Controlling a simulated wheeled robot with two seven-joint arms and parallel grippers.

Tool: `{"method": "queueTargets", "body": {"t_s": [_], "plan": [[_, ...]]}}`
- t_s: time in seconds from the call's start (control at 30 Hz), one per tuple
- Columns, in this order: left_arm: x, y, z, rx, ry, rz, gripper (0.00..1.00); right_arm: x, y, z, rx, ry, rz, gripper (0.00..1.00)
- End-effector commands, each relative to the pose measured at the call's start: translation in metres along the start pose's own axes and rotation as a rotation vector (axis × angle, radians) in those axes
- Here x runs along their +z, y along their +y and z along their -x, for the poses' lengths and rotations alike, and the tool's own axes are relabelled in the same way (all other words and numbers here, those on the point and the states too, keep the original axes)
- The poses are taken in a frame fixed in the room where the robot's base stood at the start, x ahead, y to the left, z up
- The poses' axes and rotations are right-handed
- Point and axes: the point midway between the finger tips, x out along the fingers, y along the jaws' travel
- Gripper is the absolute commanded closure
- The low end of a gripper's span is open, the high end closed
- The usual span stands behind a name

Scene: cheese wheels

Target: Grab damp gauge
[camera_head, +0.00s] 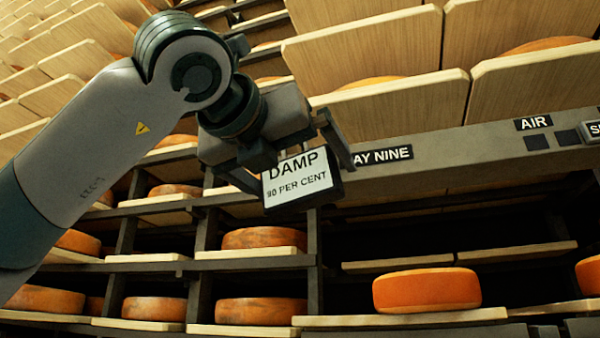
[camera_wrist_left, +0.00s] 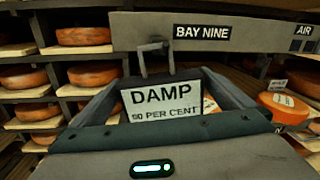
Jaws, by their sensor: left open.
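The damp gauge (camera_head: 299,182) is a white panel with a dark edge, lettered "DAMP" and "90 PER CENT". In the left wrist view the gauge (camera_wrist_left: 163,101) shows face-on, just below a grey bracket (camera_wrist_left: 155,60) on the beam. My left gripper (camera_head: 303,177) is open, with one finger on each side of the gauge. In the left wrist view the fingers (camera_wrist_left: 168,88) flank the panel. I cannot tell whether either finger touches it. My right gripper is not in view.
A grey beam (camera_head: 459,147) with "BAY NINE" (camera_head: 380,156) and "AIR" (camera_head: 533,123) labels runs behind the gauge. Dark shelving with wooden boards holds several cheese wheels, including a bright orange one (camera_head: 427,290) at lower right. Boards (camera_head: 375,117) jut out above the beam.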

Motion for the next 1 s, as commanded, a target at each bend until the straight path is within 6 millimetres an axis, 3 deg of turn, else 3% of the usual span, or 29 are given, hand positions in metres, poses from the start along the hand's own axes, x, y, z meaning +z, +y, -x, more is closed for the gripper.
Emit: {"method": "queueTargets", "body": {"t_s": [0.1, 0.3, 0.8, 0.97, 1.0], "plan": [[0.003, -0.002, -0.016, 0.002, 0.005, 0.0, 0.0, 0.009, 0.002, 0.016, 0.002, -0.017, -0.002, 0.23], [0.001, -0.001, -0.032, 0.002, 0.003, 0.0, 0.0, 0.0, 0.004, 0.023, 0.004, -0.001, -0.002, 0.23], [0.0, -0.001, -0.032, 0.002, 0.002, 0.001, 0.0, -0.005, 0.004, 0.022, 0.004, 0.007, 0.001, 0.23], [0.0, -0.001, -0.032, 0.002, 0.002, 0.001, 0.38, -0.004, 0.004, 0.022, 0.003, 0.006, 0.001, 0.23], [0.0, -0.001, -0.032, 0.002, 0.002, 0.001, 0.4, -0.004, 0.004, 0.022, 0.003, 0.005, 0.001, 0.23]]}}
